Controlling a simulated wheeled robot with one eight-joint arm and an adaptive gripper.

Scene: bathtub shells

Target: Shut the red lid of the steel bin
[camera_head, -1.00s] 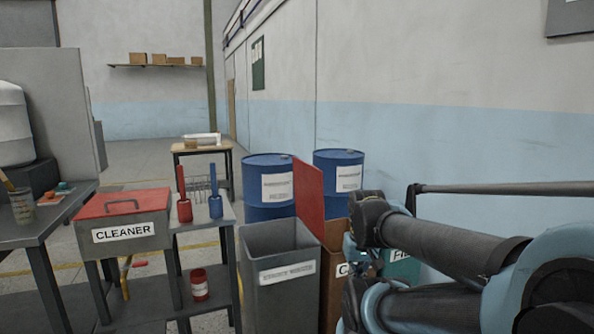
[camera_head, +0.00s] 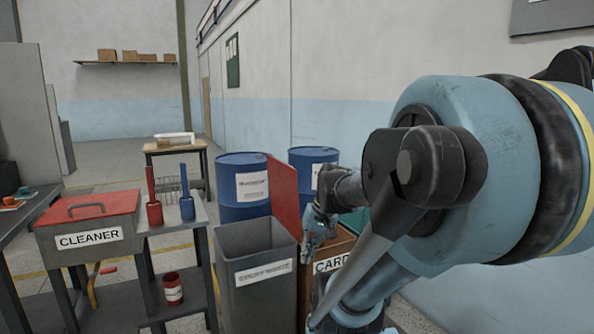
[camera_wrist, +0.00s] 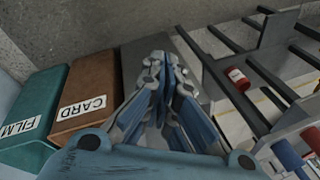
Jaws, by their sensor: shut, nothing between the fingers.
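The steel bin (camera_head: 256,288) is an open-topped grey box with a white label in the head view. Its red lid (camera_head: 284,197) stands raised, nearly upright, at the bin's right edge. My gripper (camera_head: 309,246) is just right of the lid, above the brown card bin, pointing down; I cannot tell whether it touches the lid. In the wrist view my gripper (camera_wrist: 160,62) has its fingers together, with nothing seen between them. A grey surface behind the fingers there is probably the steel bin, partly hidden; the red lid is not clear there.
The brown card bin (camera_wrist: 92,90) and teal film bin (camera_wrist: 32,108) stand beside the steel bin. Blue drums (camera_head: 243,184) stand behind. A red-lidded cleaner box (camera_head: 88,230) is at left, with a shelf table (camera_head: 200,248) between.

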